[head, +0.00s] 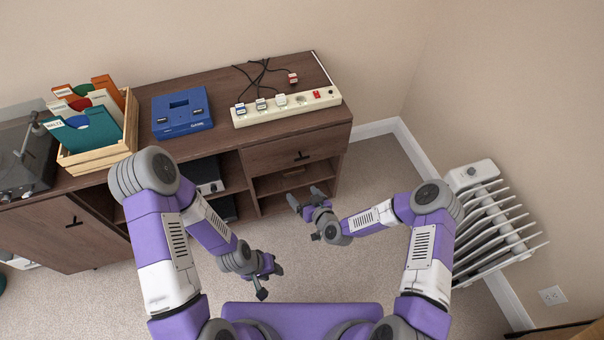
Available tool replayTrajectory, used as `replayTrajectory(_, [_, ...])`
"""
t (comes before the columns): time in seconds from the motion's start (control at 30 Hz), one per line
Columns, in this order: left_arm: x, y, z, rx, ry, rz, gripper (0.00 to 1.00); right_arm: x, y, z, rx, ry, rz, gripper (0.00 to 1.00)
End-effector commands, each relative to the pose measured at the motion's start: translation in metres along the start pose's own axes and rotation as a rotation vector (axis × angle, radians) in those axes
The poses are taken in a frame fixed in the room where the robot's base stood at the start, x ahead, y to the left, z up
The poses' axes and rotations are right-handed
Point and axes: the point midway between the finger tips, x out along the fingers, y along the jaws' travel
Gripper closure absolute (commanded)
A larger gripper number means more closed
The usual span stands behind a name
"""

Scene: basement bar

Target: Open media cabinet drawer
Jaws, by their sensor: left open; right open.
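The brown wooden media cabinet (231,149) stands along the back wall. Its drawer (279,155) is at the upper right of the front, with a dark handle (300,156), and looks shut. Open shelves lie below the drawer. My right gripper (305,200) is open and empty, in front of the cabinet and below the drawer in the picture, apart from the handle. My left gripper (269,282) is open and empty, lower in the picture over the carpet, away from the cabinet.
A power strip (287,108) with plugs, a blue game console (181,111), a wooden crate of records (97,150) and a turntable (22,160) are on the cabinet top. A white radiator (492,220) stands at the right. Carpet in front of the cabinet is clear.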

Motion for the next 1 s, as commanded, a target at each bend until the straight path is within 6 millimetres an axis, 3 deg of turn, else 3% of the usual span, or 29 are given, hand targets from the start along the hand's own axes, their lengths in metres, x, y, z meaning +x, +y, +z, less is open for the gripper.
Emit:
replayTrajectory(0.03, [0.020,-0.007,-0.001,0.000,0.000,0.000,0.57,0.019,0.013,0.004,-0.040,0.098,0.033,0.11])
replayTrajectory(0.1, [0.029,-0.011,-0.002,0.000,0.000,0.000,0.57,0.032,0.026,-0.007,-0.099,0.212,0.082,0.11])
replayTrajectory(0.3, [0.042,-0.016,-0.002,0.000,0.001,0.000,0.57,0.044,0.049,-0.026,-0.187,0.374,0.181,0.11])
replayTrajectory(0.8, [0.062,-0.023,-0.003,0.000,0.001,0.000,0.57,0.103,0.059,-0.053,-0.197,0.387,0.189,0.11])
replayTrajectory(1.0, [0.064,-0.024,-0.003,0.000,0.001,0.000,0.57,0.111,0.060,-0.058,-0.195,0.385,0.189,0.11])
